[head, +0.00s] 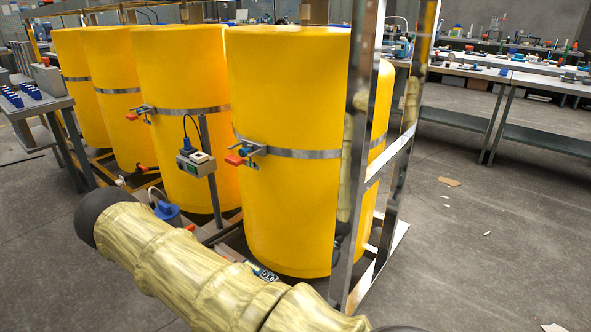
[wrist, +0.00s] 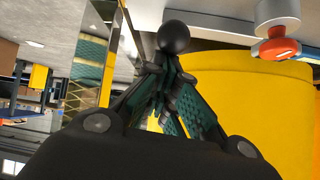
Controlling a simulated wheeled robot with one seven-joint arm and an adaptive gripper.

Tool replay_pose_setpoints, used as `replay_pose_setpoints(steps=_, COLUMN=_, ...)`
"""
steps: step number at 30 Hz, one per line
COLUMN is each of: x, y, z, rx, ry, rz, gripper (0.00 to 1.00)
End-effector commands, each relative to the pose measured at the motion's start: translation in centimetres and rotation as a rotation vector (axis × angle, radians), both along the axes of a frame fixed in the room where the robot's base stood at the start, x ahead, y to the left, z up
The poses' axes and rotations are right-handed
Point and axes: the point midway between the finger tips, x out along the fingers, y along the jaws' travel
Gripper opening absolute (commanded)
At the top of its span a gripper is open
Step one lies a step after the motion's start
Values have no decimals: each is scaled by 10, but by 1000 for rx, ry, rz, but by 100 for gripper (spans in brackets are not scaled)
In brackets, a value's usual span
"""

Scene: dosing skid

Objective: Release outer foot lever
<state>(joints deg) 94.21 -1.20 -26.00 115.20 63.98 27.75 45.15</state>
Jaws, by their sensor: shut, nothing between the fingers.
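My gripper (wrist: 172,78) shows in the wrist view with its green-padded fingers drawn together, shut and empty. A black ball (wrist: 174,36) shows at the fingertips in that picture; I cannot tell whether it is a lever's knob or whether the fingers touch it. An orange-red handle (wrist: 277,50) on a pale round fitting lies at the upper right, apart from the fingers, near a yellow tank (wrist: 250,90). In the head view, red handles sit on the tank-strap fittings (head: 237,158). The foot of the outer tank is partly hidden by my arm, and I cannot make out the foot lever for certain. My gripper is not visible there.
Several yellow tanks (head: 285,120) stand in a metal frame (head: 362,150). A small grey box (head: 196,165) on a post stands between two tanks. A blue fitting (head: 166,212) is low behind my arm. The floor (head: 470,230) at right is mostly clear, with small scraps.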

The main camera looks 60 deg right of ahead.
Motion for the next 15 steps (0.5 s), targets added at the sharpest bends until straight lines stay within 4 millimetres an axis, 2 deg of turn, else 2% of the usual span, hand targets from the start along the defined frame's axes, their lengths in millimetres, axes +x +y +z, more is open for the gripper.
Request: replay_pose_setpoints(steps=15, x=2, y=8, z=-6, rx=8, ry=2, rz=4, gripper=0)
